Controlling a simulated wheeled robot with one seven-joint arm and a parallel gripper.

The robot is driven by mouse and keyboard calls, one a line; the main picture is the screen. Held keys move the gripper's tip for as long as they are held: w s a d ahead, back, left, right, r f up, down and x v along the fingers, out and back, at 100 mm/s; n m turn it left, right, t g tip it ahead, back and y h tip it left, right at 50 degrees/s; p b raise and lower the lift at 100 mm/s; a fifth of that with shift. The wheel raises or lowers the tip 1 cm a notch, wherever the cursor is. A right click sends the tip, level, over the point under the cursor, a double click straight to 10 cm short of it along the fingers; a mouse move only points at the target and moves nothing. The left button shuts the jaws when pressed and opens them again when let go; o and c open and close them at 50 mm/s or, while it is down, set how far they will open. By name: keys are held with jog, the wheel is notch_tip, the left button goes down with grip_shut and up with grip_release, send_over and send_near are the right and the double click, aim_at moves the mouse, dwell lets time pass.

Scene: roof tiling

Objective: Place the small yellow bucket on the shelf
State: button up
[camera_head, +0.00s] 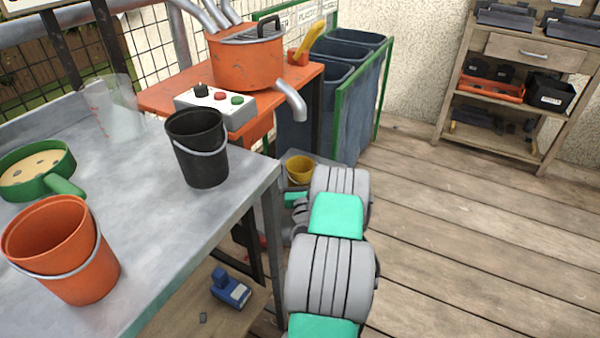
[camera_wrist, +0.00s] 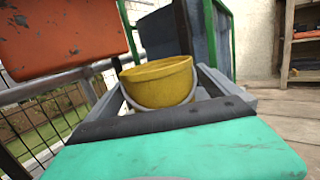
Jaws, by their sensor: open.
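The small yellow bucket (camera_head: 300,169) stands upright on a low grey surface beside the bins, beyond the metal table's corner. It also shows in the wrist view (camera_wrist: 158,82), mouth up, with its grey handle hanging across the near side. My gripper (camera_head: 296,201) is just on the near side of the bucket, mostly hidden behind my arm. It is open, and no grip on the bucket shows. Its green and dark body fills the bottom of the wrist view. Whether the fingertips touch the bucket cannot be told. The wooden shelf (camera_head: 490,112) stands against the back wall at right.
The metal table (camera_head: 150,200) at left holds a black bucket (camera_head: 198,147), an orange bucket (camera_head: 62,248) and a green sieve (camera_head: 36,168). An orange machine (camera_head: 246,62) and dark bins (camera_head: 350,90) stand behind my gripper. The wooden floor at right is clear. The shelf holds trays and boxes.

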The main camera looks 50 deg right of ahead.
jog(key=shift+r, duration=0.15)
jog(key=b+v, duration=0.3)
jog(key=v, duration=0.9)
